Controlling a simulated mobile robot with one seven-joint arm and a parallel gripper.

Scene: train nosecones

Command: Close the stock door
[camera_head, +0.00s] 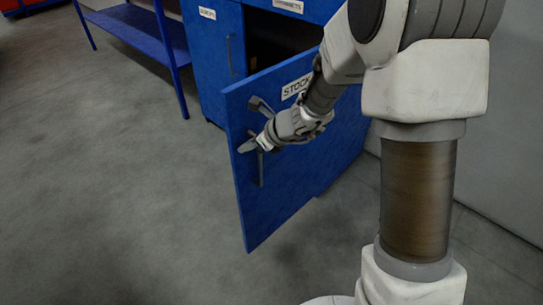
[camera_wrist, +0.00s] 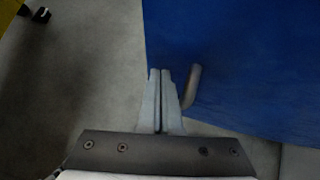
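The blue stock door (camera_head: 290,190), labelled "STOCK", stands open, swung out from the cabinet. It fills the upper right of the wrist view (camera_wrist: 240,60). Its grey bar handle (camera_head: 261,170) is on the outer face near the free edge; part of it shows in the wrist view (camera_wrist: 192,86). My gripper (camera_head: 246,146) is in front of the door near this handle. In the wrist view its fingers (camera_wrist: 160,76) are together with nothing visible between them, just left of the handle. I cannot tell whether they touch it. My wrist hides part of the handle.
The blue cabinet (camera_head: 213,60) stands behind the door, with its dark opening (camera_head: 272,45) partly visible. A blue shelf rack (camera_head: 140,28) is at the upper left. Grey floor (camera_head: 110,190) is clear left of the door. A pale wall is at right.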

